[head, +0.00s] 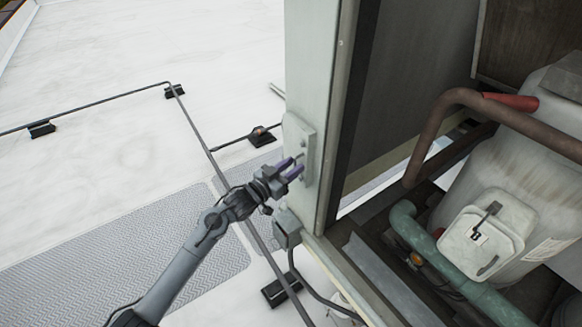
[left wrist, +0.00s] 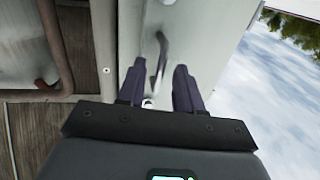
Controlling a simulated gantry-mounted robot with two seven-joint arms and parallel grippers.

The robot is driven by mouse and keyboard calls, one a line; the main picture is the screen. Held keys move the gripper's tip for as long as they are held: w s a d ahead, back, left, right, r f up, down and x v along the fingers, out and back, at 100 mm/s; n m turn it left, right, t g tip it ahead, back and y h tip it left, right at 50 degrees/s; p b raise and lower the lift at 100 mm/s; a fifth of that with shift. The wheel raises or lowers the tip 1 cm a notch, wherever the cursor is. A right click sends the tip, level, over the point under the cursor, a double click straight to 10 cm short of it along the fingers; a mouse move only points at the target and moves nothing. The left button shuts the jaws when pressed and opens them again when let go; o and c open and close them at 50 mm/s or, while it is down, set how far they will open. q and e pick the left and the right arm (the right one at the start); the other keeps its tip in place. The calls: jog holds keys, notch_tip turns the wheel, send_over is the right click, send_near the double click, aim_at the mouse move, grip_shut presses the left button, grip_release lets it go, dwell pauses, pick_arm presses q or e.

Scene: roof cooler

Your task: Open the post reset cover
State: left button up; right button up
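The post reset cover (head: 297,135) is a pale grey plate on the side of the upright post (head: 313,60). A thin bent metal handle (left wrist: 160,55) stands out from the pale surface in the left wrist view. My left gripper (head: 290,169) is at the lower part of the cover. In the left wrist view my left gripper (left wrist: 159,82) has its two dark purple fingers apart, one on each side of the handle. I cannot tell whether either finger touches it. The cover looks closed. My right gripper is not in view.
A small grey box (head: 287,228) with a cable sits lower on the post. Right of the post are a rusty pipe (head: 430,125), a green pipe (head: 408,232) and a pale tank (head: 500,155). A thin pipe (head: 192,122) crosses the white roof, which is mostly clear.

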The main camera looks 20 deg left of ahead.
pick_arm(q)
jog(key=shift+c, duration=0.3)
grip_shut()
dwell(1.2)
